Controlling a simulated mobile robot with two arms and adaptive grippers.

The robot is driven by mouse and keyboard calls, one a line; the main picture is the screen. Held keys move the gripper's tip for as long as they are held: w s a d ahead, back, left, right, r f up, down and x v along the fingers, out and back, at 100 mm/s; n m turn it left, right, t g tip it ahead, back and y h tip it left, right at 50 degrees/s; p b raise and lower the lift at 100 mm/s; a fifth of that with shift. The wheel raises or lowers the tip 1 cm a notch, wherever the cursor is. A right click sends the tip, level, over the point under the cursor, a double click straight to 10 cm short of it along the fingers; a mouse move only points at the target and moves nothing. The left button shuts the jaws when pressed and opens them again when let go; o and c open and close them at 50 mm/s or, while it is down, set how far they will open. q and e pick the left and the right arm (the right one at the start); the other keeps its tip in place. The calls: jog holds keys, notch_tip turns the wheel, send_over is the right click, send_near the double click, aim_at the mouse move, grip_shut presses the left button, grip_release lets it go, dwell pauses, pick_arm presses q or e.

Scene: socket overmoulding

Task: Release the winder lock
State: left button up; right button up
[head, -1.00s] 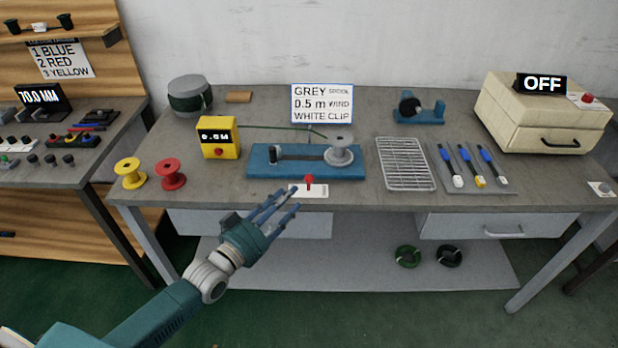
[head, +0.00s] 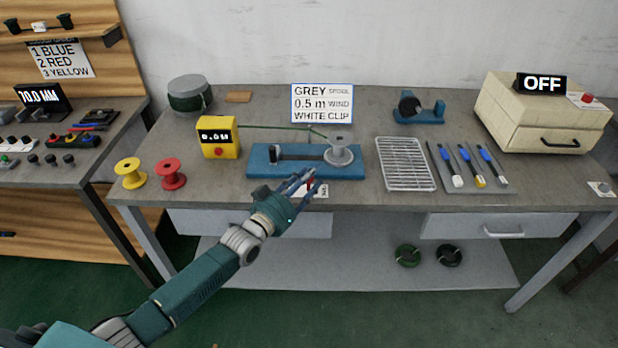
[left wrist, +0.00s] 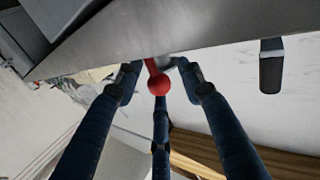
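The winder (head: 262,172) is a blue base with a grey spool (head: 340,150) on its right part. At its front edge is a red-knobbed lever (head: 310,187) beside a small white label (head: 322,191). My left gripper (head: 303,183) is at this lever, and its fingers partly hide it in the head view. In the left wrist view the red knob (left wrist: 159,84) sits between the spread blue fingers. The side fingers are apart from it; whether the third finger touches it I cannot tell. My right gripper is not in view.
A green wire runs from the yellow counter (head: 218,138) to the spool. A wire rack (head: 405,165) and a tray of blue-handled tools (head: 465,182) lie to the right. Yellow (head: 130,173) and red (head: 171,174) spools stand at the left. The bench's front edge is close beneath my gripper.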

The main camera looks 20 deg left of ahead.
pick_arm(q)
grip_shut()
jog(key=m+p, duration=0.1)
jog(key=p, duration=0.1)
jog(key=d+m+g+p, duration=0.1)
jog(key=p, duration=0.3)
jog(key=shift+w+d+r+m+g+y+p, duration=0.3)
jog(key=shift+d+m+g+y, duration=0.05)
jog(key=shift+m+g+y, duration=0.05)
jog(key=shift+d+f+m+p, duration=0.15)
jog(key=shift+m+p, duration=0.15)
jog(key=shift+w+d+f+g, duration=0.1)
jog(key=shift+f+g, duration=0.2)
jog(key=shift+g, duration=0.1)
